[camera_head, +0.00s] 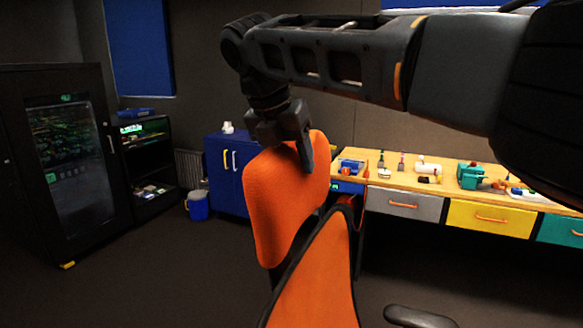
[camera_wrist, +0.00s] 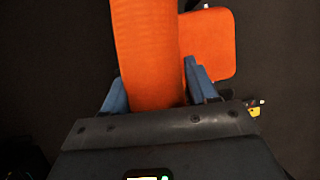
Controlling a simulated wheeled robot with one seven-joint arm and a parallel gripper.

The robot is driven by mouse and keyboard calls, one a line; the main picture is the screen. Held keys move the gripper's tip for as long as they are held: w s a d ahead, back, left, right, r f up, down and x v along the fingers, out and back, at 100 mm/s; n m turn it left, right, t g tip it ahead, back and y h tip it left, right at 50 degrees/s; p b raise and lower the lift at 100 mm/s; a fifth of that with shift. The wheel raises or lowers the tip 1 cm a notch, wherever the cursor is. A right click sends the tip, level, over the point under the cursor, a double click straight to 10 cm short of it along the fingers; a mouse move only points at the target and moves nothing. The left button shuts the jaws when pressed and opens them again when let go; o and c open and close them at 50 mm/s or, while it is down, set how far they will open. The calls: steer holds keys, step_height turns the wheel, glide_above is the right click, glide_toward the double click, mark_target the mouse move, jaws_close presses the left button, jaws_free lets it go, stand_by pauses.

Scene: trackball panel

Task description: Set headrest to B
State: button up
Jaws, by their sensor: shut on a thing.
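The headrest (camera_head: 283,195) is an orange pad at the top of an office chair in the head view. My gripper (camera_head: 303,155) reaches down from above onto its upper right edge. In the wrist view the orange headrest (camera_wrist: 150,60) stands between the two blue-grey fingers of my gripper (camera_wrist: 155,90), which are shut on it. The chair's orange backrest (camera_head: 318,285) is below it, and an orange part of the chair also shows in the wrist view (camera_wrist: 212,45). No marking for B can be made out.
A wooden workbench (camera_head: 440,193) with several tools and coloured drawers stands at the right. A blue cabinet (camera_head: 228,180) and a blue bin (camera_head: 198,205) are behind the chair. A dark glass-door cabinet (camera_head: 65,160) stands at the left. A black armrest (camera_head: 418,317) is low in front. Floor at left is clear.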

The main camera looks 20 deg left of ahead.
steer(key=shift+w+r, duration=0.1)
steer(key=shift+r, duration=0.05)
steer(key=o, duration=1.4)
steer(key=shift+b+v, duration=0.7)
steer(key=shift+v, duration=3.15)
